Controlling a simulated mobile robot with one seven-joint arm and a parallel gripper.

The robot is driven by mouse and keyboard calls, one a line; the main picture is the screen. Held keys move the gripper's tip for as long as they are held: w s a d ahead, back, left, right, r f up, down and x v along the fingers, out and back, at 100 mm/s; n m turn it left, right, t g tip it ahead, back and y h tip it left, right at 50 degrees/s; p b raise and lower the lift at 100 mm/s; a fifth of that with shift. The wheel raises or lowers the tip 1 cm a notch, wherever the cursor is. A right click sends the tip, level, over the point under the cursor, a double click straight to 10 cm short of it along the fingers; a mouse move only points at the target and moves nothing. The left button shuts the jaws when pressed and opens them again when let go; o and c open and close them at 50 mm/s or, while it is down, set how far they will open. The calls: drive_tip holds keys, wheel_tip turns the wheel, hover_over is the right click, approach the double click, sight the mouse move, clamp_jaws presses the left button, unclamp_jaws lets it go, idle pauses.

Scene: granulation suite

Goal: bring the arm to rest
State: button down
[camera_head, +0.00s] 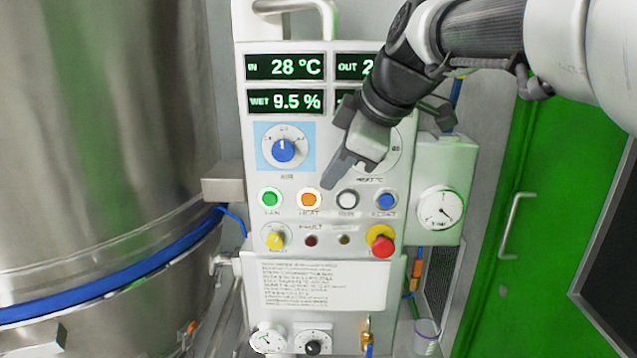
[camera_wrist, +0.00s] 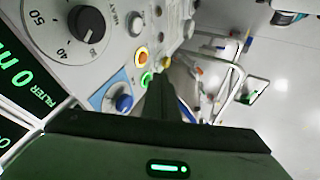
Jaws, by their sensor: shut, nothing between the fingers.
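My gripper (camera_head: 330,184) is shut and empty in front of the control panel (camera_head: 262,226) in the head view. Its fingertips point down and to the left, just above the lit orange button (camera_head: 309,199). I cannot tell whether they touch the panel. My arm comes in from the upper right and hides part of the right-hand displays and the right dial. In the wrist view the shut fingers (camera_wrist: 160,82) show near the glowing orange button (camera_wrist: 141,55) and green button (camera_wrist: 147,79).
A large steel vessel (camera_head: 110,130) with a blue band stands at the left. A red emergency knob (camera_head: 380,241) and a blue air knob (camera_head: 283,150) stick out from the panel. A pressure gauge (camera_head: 440,208) sits at its right, beside a green door (camera_head: 520,170).

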drive_tip(key=shift+s+r, duration=0.1)
drive_tip(key=shift+r, duration=0.05)
idle(0.3)
drive_tip(key=s+d+f+m+h+p, duration=0.1)
drive_tip(key=s+d+m+h+p, duration=0.1)
drive_tip(key=s+d+m+p, duration=0.3)
drive_tip(key=s+d+f+m+h+p, duration=0.2)
drive_tip(key=s+d+m+p, duration=0.4)
drive_tip(key=s+m, duration=0.5)
drive_tip(key=s, duration=0.3)
drive_tip(key=shift+s+d+f, duration=0.2)
drive_tip(key=shift+s+f, duration=0.1)
drive_tip(key=shift+s, duration=0.05)
